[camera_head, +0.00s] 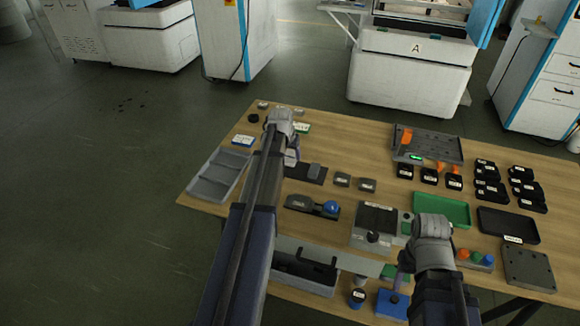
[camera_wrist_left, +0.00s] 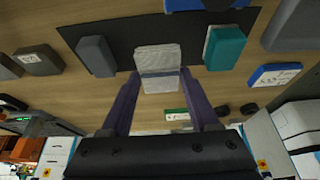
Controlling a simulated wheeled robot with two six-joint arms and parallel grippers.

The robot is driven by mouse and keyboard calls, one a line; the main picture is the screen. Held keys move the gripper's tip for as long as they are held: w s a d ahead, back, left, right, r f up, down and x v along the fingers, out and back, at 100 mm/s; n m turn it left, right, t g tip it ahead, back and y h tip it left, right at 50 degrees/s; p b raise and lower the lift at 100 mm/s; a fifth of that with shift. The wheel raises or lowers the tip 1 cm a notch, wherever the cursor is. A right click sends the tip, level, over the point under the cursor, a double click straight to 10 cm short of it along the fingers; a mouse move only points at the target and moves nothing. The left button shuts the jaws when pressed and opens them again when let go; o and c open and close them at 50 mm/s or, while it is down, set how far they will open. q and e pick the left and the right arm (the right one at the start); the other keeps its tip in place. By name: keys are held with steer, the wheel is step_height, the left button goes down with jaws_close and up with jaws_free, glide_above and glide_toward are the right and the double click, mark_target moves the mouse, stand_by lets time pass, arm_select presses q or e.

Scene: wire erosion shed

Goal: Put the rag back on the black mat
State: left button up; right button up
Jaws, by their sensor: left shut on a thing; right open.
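The rag (camera_wrist_left: 158,60) is a pale grey folded cloth between the fingertips of my left gripper (camera_wrist_left: 159,76), which is shut on it. In the head view the rag (camera_head: 291,158) shows as a whitish patch below my left gripper (camera_head: 292,150), partly hidden by the arm. The black mat (camera_wrist_left: 128,28) lies under and beyond the rag, which overlaps its edge in the wrist view; I cannot tell whether they touch. The mat (camera_head: 300,176) is partly hidden in the head view. My right gripper (camera_head: 401,278) is open above a blue box at the front.
A grey block (camera_wrist_left: 97,56) and a teal block (camera_wrist_left: 226,47) sit at the mat, either side of the rag. A grey tray (camera_head: 217,177) is at the table's left edge. Green (camera_head: 441,207) and black (camera_head: 508,225) trays and several black blocks crowd the right side.

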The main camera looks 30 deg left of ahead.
mark_target(289, 158)
arm_select(q)
steer(key=shift+f+b, duration=1.8)
steer(key=shift+b, duration=0.05)
steer(key=shift+f, duration=0.2)
steer(key=o, duration=1.2)
steer(key=shift+r, duration=0.1)
steer(key=p+v, duration=1.1)
steer(key=v, duration=0.1)
steer(key=shift+r, duration=0.15)
